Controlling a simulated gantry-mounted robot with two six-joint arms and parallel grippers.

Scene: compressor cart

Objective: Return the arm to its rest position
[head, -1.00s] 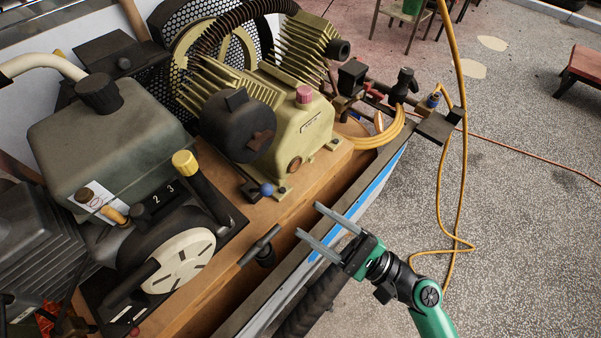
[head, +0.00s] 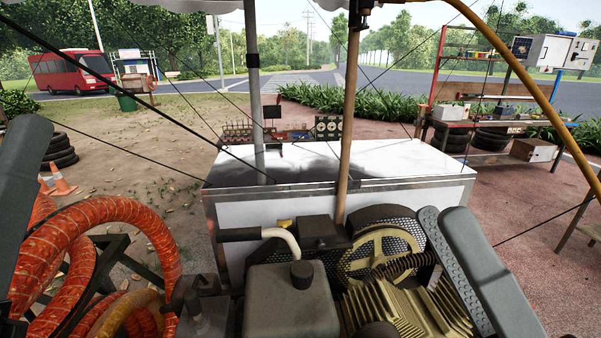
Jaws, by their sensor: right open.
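My right gripper (head: 238,166) is very close to the camera in the head view. One dark grey finger with a textured inner pad rises at the lower right. A dark grey bar at the left edge looks like its other finger. The fingers are wide apart, with nothing visibly held between them. The gripper's body and the rest of the arm are out of the picture. I cannot make out my left gripper in the view.
The compressor (head: 405,310) and a grey tank (head: 290,303) fill the bottom. A white-topped table (head: 345,205) stands behind, with a post and thin cables crossing above. Coiled orange hose (head: 110,215) is at left. A shelf rack (head: 490,95) stands at back right.

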